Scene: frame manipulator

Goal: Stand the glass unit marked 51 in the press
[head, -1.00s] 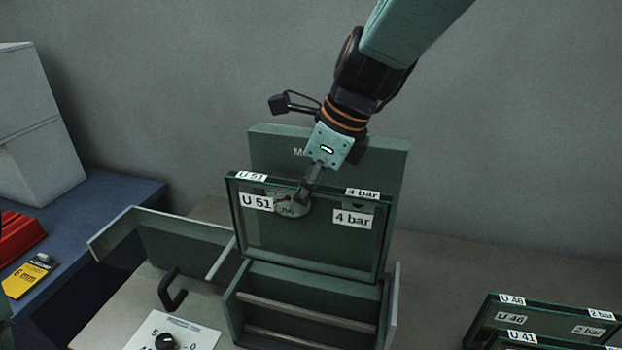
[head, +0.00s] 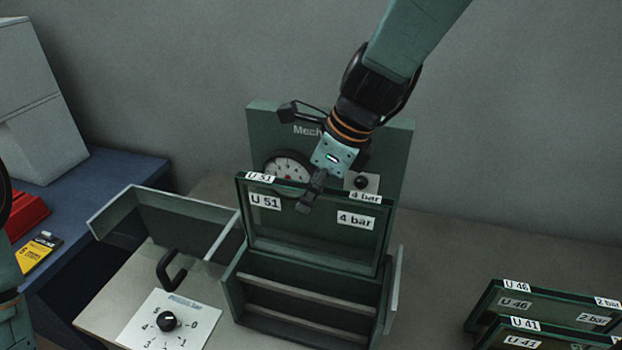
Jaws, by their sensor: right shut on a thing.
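The glass unit marked U 51 (head: 300,238), also labelled 4 bar, is upright in a dark green frame above the press. My right gripper (head: 308,205) is shut on its top edge near the middle. The press (head: 233,290) is a green box with an open front and rails across it (head: 300,296). The unit's lower edge is at the back of the box opening; I cannot tell whether it touches. The press back panel (head: 400,150) carries a round gauge (head: 288,170) and a black knob (head: 361,182). My left arm shows at the left edge, its gripper out of view.
The press door (head: 165,225) with a black handle (head: 170,270) stands open at left. A dial plate (head: 168,322) lies before it. Units U 46 (head: 545,305) and U 41 (head: 530,335) stand at lower right. A red object (head: 25,215) and yellow pack (head: 38,255) lie on the blue bench.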

